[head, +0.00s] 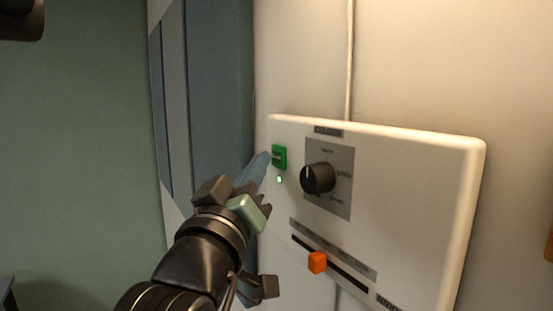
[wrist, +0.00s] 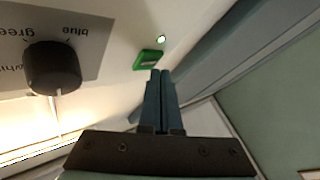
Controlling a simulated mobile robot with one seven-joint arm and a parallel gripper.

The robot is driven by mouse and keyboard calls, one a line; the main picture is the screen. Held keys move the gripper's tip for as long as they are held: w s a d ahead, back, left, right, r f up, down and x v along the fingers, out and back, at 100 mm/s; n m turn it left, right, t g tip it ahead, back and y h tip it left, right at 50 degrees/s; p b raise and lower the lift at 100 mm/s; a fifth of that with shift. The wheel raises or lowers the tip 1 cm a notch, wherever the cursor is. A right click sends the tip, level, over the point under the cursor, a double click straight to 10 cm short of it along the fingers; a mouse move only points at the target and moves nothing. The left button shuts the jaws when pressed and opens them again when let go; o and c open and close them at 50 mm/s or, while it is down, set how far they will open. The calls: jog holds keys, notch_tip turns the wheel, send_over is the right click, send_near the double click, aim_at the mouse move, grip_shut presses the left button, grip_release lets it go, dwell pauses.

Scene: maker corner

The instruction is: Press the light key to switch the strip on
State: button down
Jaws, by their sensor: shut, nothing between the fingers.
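The light key is a small green key (head: 279,157) at the upper left of a white wall panel (head: 420,190). It also shows in the wrist view (wrist: 148,59). A small lamp (head: 279,180) below the key glows pale green-white. My gripper (head: 266,157) is shut and empty, its blue-grey fingertips right beside the key. In the wrist view the closed fingers (wrist: 161,74) end close to the key's edge. I cannot tell whether they touch it.
The panel also bears a black colour knob (head: 318,178) right of the key and an orange slider (head: 317,262) below it. A cable (head: 349,60) runs up the wall. A blue-grey upright surface (head: 215,80) stands left of the panel. Warm light falls on the wall.

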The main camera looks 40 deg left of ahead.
jog(key=shift+s, duration=0.1)
jog(key=s+a+b, duration=0.1)
jog(key=s+a, duration=0.1)
jog(key=s, duration=0.3)
jog(key=shift+s+a, duration=0.2)
jog(key=shift+s, duration=0.05)
dwell(0.7)
